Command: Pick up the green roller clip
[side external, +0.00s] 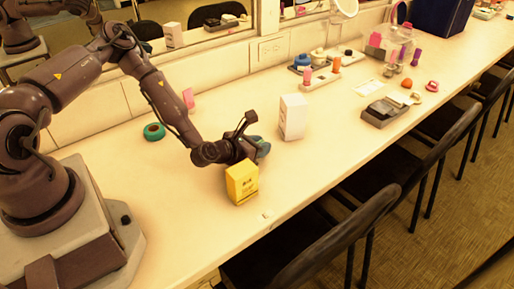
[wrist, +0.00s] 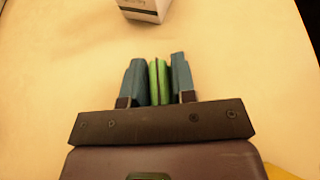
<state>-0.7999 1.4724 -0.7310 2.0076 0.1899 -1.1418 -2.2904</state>
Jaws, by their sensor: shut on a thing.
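The green roller clip (wrist: 158,82) shows in the wrist view as a narrow bright green piece between the two blue-grey fingers of my gripper (wrist: 158,85). The fingers are shut on it, one on each side. In the side external view my gripper (side external: 262,147) is low over the counter, between a yellow box and a white box. The clip is mostly hidden by the fingers in that view, and I cannot tell whether it touches the counter.
The yellow box (side external: 242,183) stands close in front of my gripper. The white box (side external: 293,117) stands just beyond it. A teal ring (side external: 154,131) lies to the left. A grey tray (side external: 390,110) and small items are farther right. Chairs (side external: 330,235) line the counter's front edge.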

